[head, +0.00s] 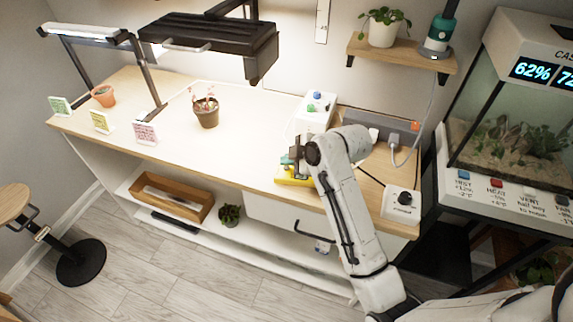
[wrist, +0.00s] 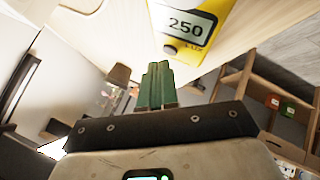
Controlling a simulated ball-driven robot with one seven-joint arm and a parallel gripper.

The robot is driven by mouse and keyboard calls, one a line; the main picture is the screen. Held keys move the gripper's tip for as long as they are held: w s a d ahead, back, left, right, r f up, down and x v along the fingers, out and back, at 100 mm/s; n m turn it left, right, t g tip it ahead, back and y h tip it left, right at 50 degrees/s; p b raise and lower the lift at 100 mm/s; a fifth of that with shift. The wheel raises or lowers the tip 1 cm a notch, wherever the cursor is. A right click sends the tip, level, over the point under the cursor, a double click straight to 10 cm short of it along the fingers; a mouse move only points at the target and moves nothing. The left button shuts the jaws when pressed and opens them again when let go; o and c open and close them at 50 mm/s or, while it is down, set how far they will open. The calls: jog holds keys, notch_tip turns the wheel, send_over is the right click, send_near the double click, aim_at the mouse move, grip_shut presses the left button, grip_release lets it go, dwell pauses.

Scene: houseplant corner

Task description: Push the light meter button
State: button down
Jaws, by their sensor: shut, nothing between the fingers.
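The light meter is a yellow device on the bench; its yellow edge (head: 291,182) shows beneath my gripper in the head view. In the wrist view the light meter (wrist: 211,42) is at the top, with a display reading 250 LUX. A small dark round button (wrist: 170,49) sits at the corner of its face. My gripper (head: 286,160) is shut and empty, with green fingers. In the wrist view its fingertips (wrist: 158,66) are just below the button in the picture; I cannot tell whether they touch. My gripper and arm hide much of the meter in the head view.
A white box with coloured knobs (head: 316,106) stands behind the meter. A grey power strip (head: 378,126) and a round dial (head: 403,200) are to the right. A potted plant (head: 206,112) stands left, under a dark lamp (head: 215,33). The bench between plant and meter is clear.

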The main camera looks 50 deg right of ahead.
aim_at(289, 171)
jog(key=shift+r, duration=0.3)
notch_tip(289, 171, up, 6)
jog(key=p, duration=0.5)
jog(key=shift+p, duration=0.3)
